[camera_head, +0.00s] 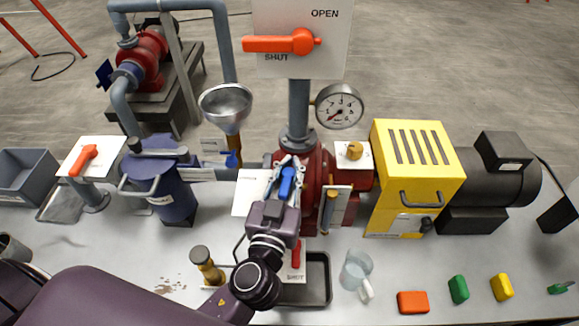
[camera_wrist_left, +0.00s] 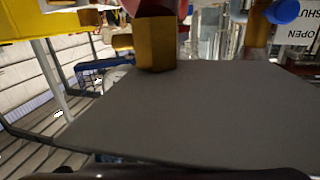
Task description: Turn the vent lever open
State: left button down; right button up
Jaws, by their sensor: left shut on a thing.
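My left gripper (camera_head: 287,176) reaches in from the lower left, its silver fingers closed around a blue lever (camera_head: 287,184) at the red pump body (camera_head: 313,167). The fingers hide part of the lever. A white plate (camera_head: 249,192) lies just left of the fingers. In the left wrist view, a blue end (camera_wrist_left: 283,11) shows at the upper right beside a plate lettered OPEN and SHUT (camera_wrist_left: 298,32), seen upside down. A brass hex fitting (camera_wrist_left: 155,45) stands near the view's middle. I cannot tell from lettering which lever is the vent. My right gripper is not in view.
A large orange lever (camera_head: 282,43) points left on an OPEN/SHUT plate above. A red lever (camera_head: 296,254) stands by a SHUT plate below my wrist. A gauge (camera_head: 339,105), funnel (camera_head: 226,104), yellow guard (camera_head: 409,170), clear jug (camera_head: 356,272) and black-rimmed tray (camera_head: 321,296) crowd the bench.

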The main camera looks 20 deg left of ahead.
pick_arm(q)
jog(key=m+h, duration=0.2)
jog(key=h, duration=0.2)
jog(key=shift+d+m, duration=0.1)
jog(key=shift+m, duration=0.3)
jog(key=m+g+h+p, duration=0.1)
jog(key=m+h, duration=0.1)
jog(key=h, duration=0.1)
jog(key=m+g+h+p, duration=0.1)
jog(key=m+h, duration=0.1)
jog(key=h, duration=0.1)
jog(key=shift+d+r+m+g+h, duration=0.2)
jog(key=shift+m+g+h, duration=0.1)
jog(key=shift+h, duration=0.1)
jog(key=shift+s+d+f+m+g+h+b, duration=0.15)
jog(key=shift+m+g+h+b, duration=0.2)
jog(key=shift+m+g+h, duration=1.2)
jog(key=shift+s+d+m+g+h+b, duration=0.1)
jog(key=shift+m+g+h+b, duration=0.3)
jog(key=shift+m+g+h, duration=1.1)
jog(key=shift+s+d+f+m+g+h+b, duration=0.15)
jog(key=shift+m+g+h+b, duration=0.2)
jog(key=shift+m+g+h, duration=1.2)
jog(key=shift+s+r+n+g+y, duration=0.1)
jog(key=shift+n+g+y, duration=0.2)
jog(key=shift+g+y, duration=0.35)
jog(key=c, duration=1.8)
grip_release()
jog(key=shift+a, duration=0.1)
jog(key=shift+c, duration=0.2)
